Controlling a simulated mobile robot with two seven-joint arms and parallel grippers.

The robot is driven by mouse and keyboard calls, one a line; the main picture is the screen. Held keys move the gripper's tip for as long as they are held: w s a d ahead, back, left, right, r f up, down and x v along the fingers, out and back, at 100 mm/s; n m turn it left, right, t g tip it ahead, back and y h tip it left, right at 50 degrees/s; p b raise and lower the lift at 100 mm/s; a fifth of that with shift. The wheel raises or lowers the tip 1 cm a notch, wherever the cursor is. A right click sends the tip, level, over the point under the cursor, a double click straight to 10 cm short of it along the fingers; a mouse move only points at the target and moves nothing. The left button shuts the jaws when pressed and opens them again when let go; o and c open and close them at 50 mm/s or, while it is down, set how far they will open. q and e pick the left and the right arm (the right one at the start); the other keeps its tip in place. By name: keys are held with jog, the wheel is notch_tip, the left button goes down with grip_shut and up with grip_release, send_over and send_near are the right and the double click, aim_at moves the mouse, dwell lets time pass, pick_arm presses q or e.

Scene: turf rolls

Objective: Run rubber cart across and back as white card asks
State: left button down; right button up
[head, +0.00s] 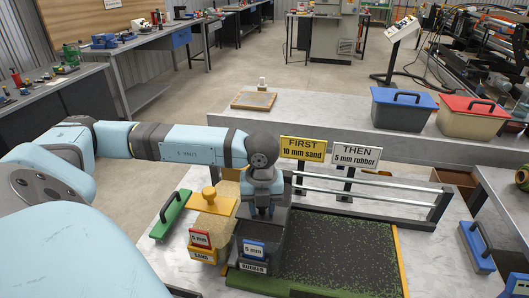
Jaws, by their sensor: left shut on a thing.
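The rubber cart (249,268) is a dark box with a blue tag and a RUBBER label, at the left end of the turf bed. My left gripper (263,211) points down at its top and is shut on it; the fingers partly hide the grip. The white card (356,158) reads "THEN 5 mm rubber". The yellow card (302,149) reads "FIRST 10 mm sand". The turf (335,258) is dark with green flecks, right of the rubber cart. The sand cart (202,255), with a red tag, stands left of the rubber cart. My right gripper is out of view.
A metal rail (370,184) runs behind the turf. A blue-lidded bin (400,112) and a red-lidded bin (469,120) stand behind. The turf right of the rubber cart is clear.

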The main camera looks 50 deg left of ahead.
pick_arm(q)
jog(key=shift+a, duration=0.2)
jog(key=c, duration=1)
grip_release()
jog(key=shift+r, duration=0.1)
jog(key=shift+o, duration=1.3)
jog(key=shift+s+a, duration=0.15)
jog(key=shift+s, duration=0.05)
jog(key=shift+w, duration=0.1)
jog(key=shift+r, duration=0.2)
notch_tip(320, 180, up, 13)
jog(key=shift+r, duration=0.15)
